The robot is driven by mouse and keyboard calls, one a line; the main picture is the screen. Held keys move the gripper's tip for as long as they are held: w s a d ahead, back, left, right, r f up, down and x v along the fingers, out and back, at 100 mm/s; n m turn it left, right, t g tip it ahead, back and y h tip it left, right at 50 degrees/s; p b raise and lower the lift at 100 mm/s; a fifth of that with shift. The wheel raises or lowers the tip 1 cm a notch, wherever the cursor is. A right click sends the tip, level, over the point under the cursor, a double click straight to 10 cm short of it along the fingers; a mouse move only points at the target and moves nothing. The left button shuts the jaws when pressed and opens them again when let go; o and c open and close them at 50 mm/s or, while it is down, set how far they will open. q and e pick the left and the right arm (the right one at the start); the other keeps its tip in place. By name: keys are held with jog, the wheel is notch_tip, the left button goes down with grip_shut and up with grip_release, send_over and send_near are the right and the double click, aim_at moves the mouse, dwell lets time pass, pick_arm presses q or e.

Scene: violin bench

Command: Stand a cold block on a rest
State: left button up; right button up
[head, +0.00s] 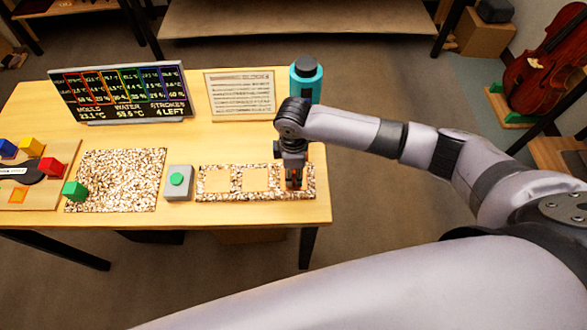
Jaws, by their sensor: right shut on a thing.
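My right gripper (295,181) points down over the right end of a speckled strip (236,195) with square wooden-coloured areas, near the table's front right. It is shut on a small orange-red block, mostly hidden by the fingers. I cannot tell whether the block touches the strip. The strip's left and middle squares are empty. A green block (74,191) sits at the left edge of a larger speckled mat (120,180). Red (50,168), yellow (31,146) and blue (7,148) blocks stand on a wooden board (42,202) at far left. My left gripper is not in view.
A grey box with a green button (176,180) stands between mat and strip. A dark display (120,95) reads "WATER 53.5°C" and "4 LEFT". A printed sheet (240,96) and a teal canister (305,80) stand behind my right gripper. A violin (545,60) stands far right.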

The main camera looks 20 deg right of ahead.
jog(key=shift+f, duration=0.45)
jog(key=o, duration=1.2)
jog(key=shift+r, duration=0.1)
notch_tip(320, 180, up, 12)
jog(key=shift+f, duration=0.1)
dwell(0.4)
